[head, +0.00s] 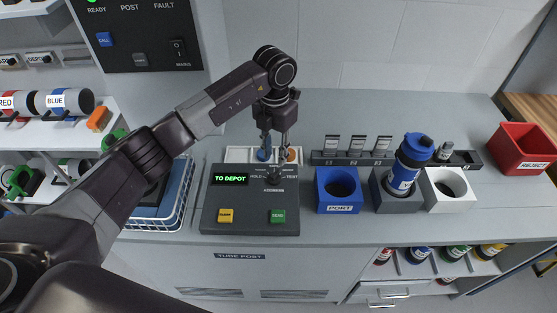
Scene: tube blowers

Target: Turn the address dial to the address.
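The dark control panel (249,213) on the bench has a green display (230,178) reading "TO DEPOT". The address dial (274,178), a dark knob labelled ADDRESS, sits to the right of the display, with small lettering around it that is partly hidden. My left gripper (276,155) points down just above and behind the dial in the picture. Its two fingers stand apart with a gap between them. I cannot tell whether the fingertips touch the knob. My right gripper is out of view.
A yellow button (226,216) and a green button (278,216) are on the panel front. To the right stand a blue PORT block (338,204), a grey block (398,205) holding a blue canister (405,172), a white block (449,202) and a red REJECT bin (524,147).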

